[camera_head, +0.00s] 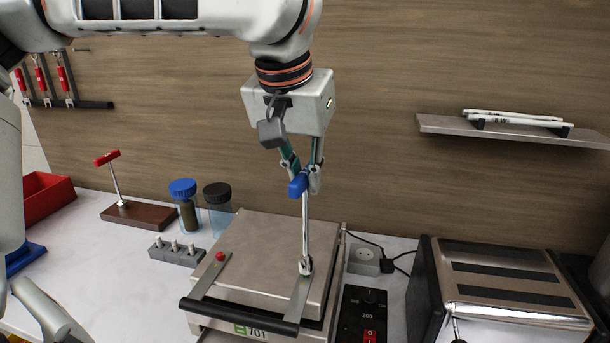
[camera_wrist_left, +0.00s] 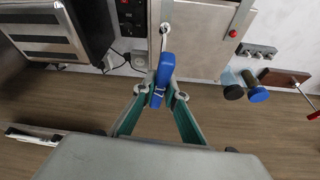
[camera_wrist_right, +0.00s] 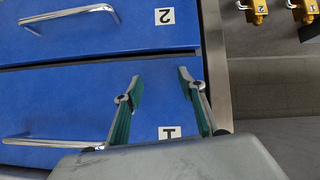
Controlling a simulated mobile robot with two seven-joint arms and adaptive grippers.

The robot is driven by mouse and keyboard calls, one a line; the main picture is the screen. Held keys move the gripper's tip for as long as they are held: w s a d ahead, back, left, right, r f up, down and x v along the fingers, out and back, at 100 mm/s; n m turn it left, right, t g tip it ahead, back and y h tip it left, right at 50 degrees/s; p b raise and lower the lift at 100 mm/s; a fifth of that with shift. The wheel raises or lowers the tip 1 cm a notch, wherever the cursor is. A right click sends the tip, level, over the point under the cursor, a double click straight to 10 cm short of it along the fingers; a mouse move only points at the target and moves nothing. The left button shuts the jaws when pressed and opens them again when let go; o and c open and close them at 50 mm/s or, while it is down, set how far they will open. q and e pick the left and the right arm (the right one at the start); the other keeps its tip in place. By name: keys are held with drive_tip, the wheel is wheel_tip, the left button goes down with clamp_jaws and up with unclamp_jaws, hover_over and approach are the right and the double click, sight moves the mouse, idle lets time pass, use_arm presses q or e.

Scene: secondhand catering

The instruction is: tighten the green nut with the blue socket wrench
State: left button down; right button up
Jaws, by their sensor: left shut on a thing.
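The blue socket wrench (camera_head: 306,220) stands upright, with a blue T-handle and a thin steel shaft. My left gripper (camera_head: 302,185) is shut on the blue handle, which also shows between the fingertips in the left wrist view (camera_wrist_left: 163,75). The wrench's socket end rests at the right arm of the contact grill's handle bar. The grill (camera_head: 270,240) has a steel lid and a dark front bar. The green nut cannot be seen; the socket end may cover it. My right gripper (camera_wrist_right: 154,88) is open and empty in front of blue drawers.
A red-handled T-wrench (camera_head: 116,180) stands in a brown base at the left. Jars with blue (camera_head: 183,188) and black (camera_head: 217,193) lids and a grey block with pegs (camera_head: 177,250) stand left of the grill. A toaster (camera_head: 510,285) is at the right. A shelf (camera_head: 515,130) is above.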

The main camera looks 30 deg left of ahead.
use_arm(q)
drive_tip(key=shift+f, duration=0.45)
idle(0.4)
idle(0.6)
drive_tip(key=shift+n+y, duration=0.6)
drive_tip(key=shift+n, duration=1.1)
drive_tip(key=shift+r, duration=0.1)
drive_tip(key=shift+w+r, duration=0.1)
drive_tip(key=shift+r, duration=0.8)
drive_tip(key=shift+d+r, duration=0.1)
drive_tip(key=shift+r, duration=0.4)
